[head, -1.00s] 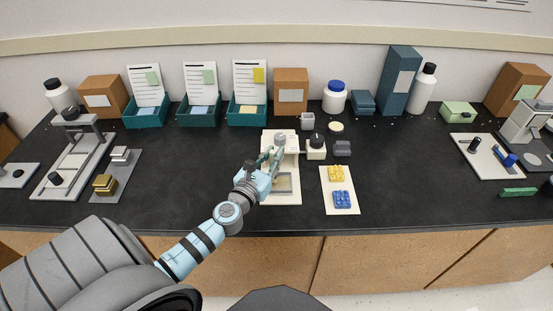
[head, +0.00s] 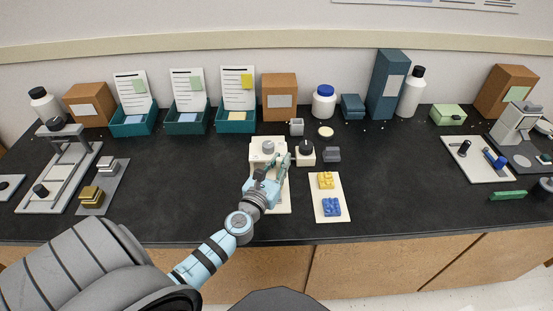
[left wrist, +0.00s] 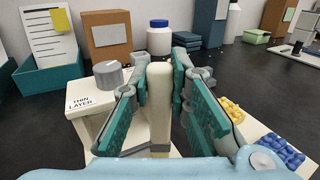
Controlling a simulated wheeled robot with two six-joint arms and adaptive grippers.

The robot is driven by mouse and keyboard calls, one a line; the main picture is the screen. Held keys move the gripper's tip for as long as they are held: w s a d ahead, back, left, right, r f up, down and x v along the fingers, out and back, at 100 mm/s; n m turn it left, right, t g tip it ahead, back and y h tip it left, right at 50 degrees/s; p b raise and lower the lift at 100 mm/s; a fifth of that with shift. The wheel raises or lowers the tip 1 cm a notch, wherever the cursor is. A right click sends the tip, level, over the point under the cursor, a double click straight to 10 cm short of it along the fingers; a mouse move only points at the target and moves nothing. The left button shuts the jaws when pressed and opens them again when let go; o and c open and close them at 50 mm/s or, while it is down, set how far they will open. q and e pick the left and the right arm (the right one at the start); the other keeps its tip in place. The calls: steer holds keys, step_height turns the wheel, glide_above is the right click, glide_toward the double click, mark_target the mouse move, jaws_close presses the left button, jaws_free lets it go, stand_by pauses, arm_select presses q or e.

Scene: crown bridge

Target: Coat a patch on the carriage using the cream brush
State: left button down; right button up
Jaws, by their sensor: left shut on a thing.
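My left gripper (head: 281,164) is shut on the cream brush. In the left wrist view its upright cream handle (left wrist: 160,95) stands between the teal finger pads; its lower end is hidden. The gripper is over the right side of a cream device (head: 256,150) with a grey knob (head: 268,146). The wrist view shows this device at the left, marked "THIN LAYER" (left wrist: 81,104). Its cream base (head: 285,205) extends toward the front edge, and my gripper and arm cover much of it. I cannot tell which part is the carriage. My right gripper is not in view.
A cream block with a black knob (head: 305,155) is close right of the gripper. A grey cup (head: 296,127) stands behind it. A cream board (head: 333,212) with yellow and blue bricks lies to the right.

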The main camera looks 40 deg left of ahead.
arm_select(q)
step_height(320, 180, up, 6)
steer(key=p, duration=0.5)
steer(key=shift+d+f, duration=0.15)
steer(key=shift+f, duration=0.1)
step_height(320, 180, up, 2)
steer(key=shift+w+r+p, duration=0.1)
steer(key=shift+r+p, duration=0.15)
steer(key=shift+p, duration=1)
steer(key=shift+f, duration=0.1)
